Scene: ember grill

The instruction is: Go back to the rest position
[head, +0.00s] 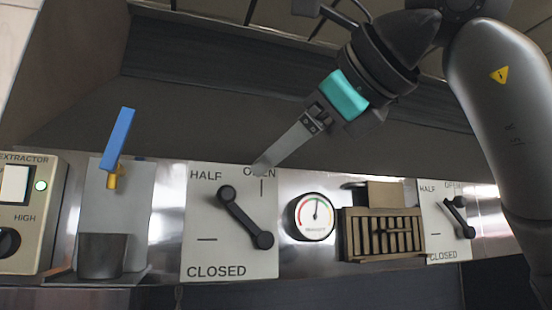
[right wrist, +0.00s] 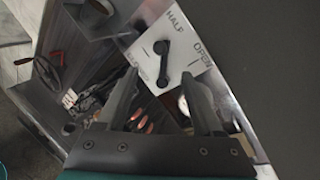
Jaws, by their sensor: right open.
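My right gripper (head: 265,164) hangs from the upper right in the head view, its fingers pointing down and left towards the top of a white lever plate (head: 207,258). In the right wrist view the gripper (right wrist: 161,76) is open, with nothing between its fingers. The plate (right wrist: 180,24) and its black lever (right wrist: 161,62) show beyond the fingertips. In the head view this lever (head: 244,217) slants from upper left to lower right and appears clear of the gripper. The plate reads HALF, OPEN and CLOSED. My left gripper is not in view.
A blue-handled tap (head: 118,138) stands over a metal cup (head: 101,257) at left, beside an extractor panel (head: 32,235). A round gauge (head: 311,217), a slatted vent (head: 384,237) and a second lever plate (head: 434,223) line the right. A dark hood overhangs them.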

